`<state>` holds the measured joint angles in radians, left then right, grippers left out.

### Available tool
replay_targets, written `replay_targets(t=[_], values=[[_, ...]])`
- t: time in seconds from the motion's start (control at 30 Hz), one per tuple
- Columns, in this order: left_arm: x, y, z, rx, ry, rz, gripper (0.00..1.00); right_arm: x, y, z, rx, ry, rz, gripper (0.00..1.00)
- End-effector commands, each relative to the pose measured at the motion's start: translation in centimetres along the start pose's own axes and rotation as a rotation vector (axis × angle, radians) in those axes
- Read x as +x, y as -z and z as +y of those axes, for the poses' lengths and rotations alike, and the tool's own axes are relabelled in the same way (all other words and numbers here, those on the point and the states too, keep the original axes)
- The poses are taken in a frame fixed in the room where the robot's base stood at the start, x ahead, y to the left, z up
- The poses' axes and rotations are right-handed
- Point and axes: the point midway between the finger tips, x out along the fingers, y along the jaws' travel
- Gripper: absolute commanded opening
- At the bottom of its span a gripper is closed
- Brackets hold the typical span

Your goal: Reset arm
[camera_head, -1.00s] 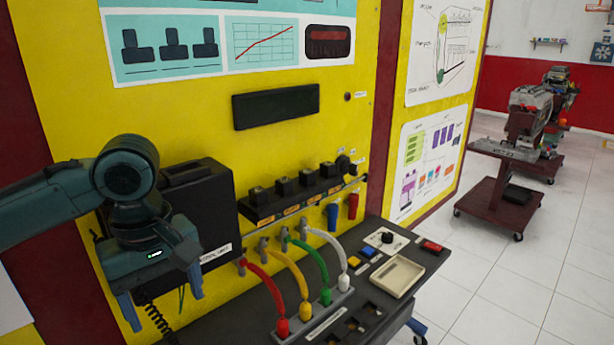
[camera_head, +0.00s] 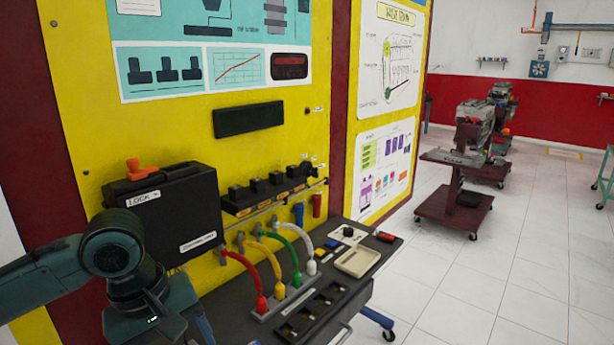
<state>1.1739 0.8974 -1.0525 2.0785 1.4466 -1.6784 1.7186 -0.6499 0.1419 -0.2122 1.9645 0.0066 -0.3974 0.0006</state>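My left arm comes in from the lower left of the head view, in front of the yellow engine trainer panel (camera_head: 135,110). My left gripper (camera_head: 195,338) hangs at the bottom edge; only the upper part of a blue finger shows and the tips are cut off, so its opening cannot be told. It is apart from the black box (camera_head: 165,212) with an orange knob (camera_head: 138,170) and a label reading LOCK, which stands behind and above it. My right gripper is not in view.
A dark bench (camera_head: 335,312) holds a row of red, yellow, green and white cables (camera_head: 268,262), a beige tray (camera_head: 357,262) and coloured buttons. Dark red carts (camera_head: 455,207) with machines stand on the tiled floor at right. Free floor (camera_head: 480,290) lies right of the bench.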

Motion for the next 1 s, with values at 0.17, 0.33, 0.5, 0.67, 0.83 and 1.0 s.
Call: replay_targets(t=[0.17,0.33,0.5,0.67,0.83,1.0], values=[[5.1,-1.7,3.6,0.184,-0.173,-0.029,0.70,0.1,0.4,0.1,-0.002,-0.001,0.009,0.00],[10.3,-3.7,7.2,0.362,-0.405,0.004,0.70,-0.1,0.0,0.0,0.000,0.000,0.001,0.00],[14.8,-5.0,8.7,0.479,-0.596,0.128,0.70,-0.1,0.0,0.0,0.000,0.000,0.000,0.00],[19.0,-5.5,7.3,0.547,-0.671,0.314,0.70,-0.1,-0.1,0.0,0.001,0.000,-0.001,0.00],[23.6,-6.3,2.5,0.624,-0.601,0.536,0.70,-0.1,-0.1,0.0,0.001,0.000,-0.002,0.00],[27.1,-8.0,-4.1,0.737,-0.423,0.695,0.70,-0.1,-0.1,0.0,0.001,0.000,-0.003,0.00]])
